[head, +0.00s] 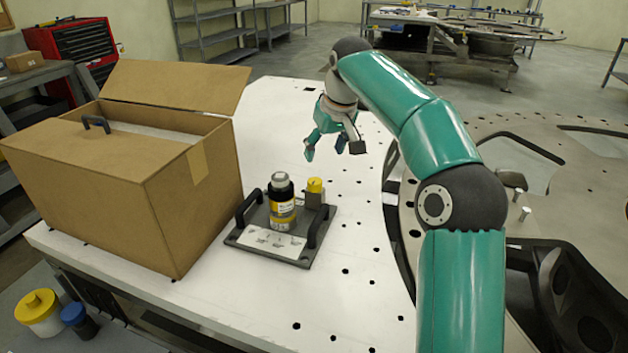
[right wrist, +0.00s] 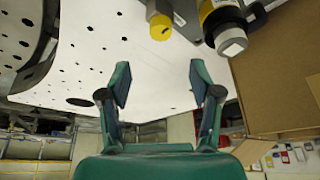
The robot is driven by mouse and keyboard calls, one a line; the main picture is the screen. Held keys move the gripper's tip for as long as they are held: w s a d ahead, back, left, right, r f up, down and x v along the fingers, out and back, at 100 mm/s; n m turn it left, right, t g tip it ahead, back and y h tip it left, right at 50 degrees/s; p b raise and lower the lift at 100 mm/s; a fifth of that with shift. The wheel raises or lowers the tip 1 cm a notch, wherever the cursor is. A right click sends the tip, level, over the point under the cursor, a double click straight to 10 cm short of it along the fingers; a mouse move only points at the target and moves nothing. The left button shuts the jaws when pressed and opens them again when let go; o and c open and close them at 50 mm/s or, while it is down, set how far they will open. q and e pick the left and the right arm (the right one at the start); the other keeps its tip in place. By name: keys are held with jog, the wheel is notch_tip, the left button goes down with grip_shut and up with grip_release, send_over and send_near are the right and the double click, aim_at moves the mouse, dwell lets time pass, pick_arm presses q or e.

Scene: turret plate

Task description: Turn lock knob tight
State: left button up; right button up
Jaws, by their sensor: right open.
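A dark turret plate (head: 300,262) with two black handles lies on the white table. On it stands a black and yellow cylinder (head: 282,205) with a silver hex top. Beside it is a short yellow knob (head: 315,186) on a grey block; I cannot tell for sure which part is the lock knob. My right gripper (head: 325,147) is open and empty above the table, behind the turret plate and apart from it. In the right wrist view, the yellow knob (right wrist: 160,27) and the cylinder (right wrist: 228,38) appear beyond the open fingers (right wrist: 160,84). My left gripper is not in view.
A large open cardboard box (head: 95,190) stands left of the turret plate. A big metal ring plate (head: 545,135) lies to the right. The white table (head: 275,115) has small holes and is clear behind the turret plate.

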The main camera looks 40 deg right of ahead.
aim_at(315, 181)
jog(key=x, duration=1.2)
jog(key=shift+w, duration=0.1)
jog(key=shift+r, duration=0.1)
jog(key=c, duration=1.1)
jog(key=shift+c, duration=0.2)
